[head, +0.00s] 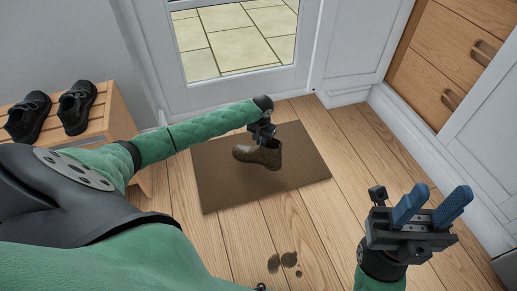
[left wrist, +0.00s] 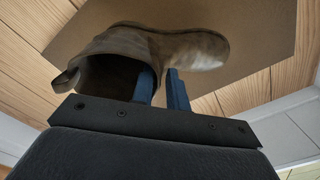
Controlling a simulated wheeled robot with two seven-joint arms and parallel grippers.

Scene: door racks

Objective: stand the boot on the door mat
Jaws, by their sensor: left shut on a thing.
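The brown boot (head: 258,155) is over the door mat in the head view, sole down and toe to the left. It also shows in the left wrist view (left wrist: 190,48), with its open shaft towards the camera. My left gripper (head: 263,133) is shut on the boot's shaft; its blue fingers (left wrist: 163,88) show in the left wrist view. The brown door mat (head: 225,190) lies flat on the floor in front of the door. I cannot tell whether the sole touches the mat. My right gripper (head: 430,206) is open and empty at the right, away from the boot.
A wooden rack (head: 118,124) with a pair of black shoes (head: 75,107) stands at the left. A white door with a glass pane (head: 235,40) is behind the mat. Wooden drawers (head: 455,45) are at the right. Dark wet spots (head: 284,261) mark the floor in front.

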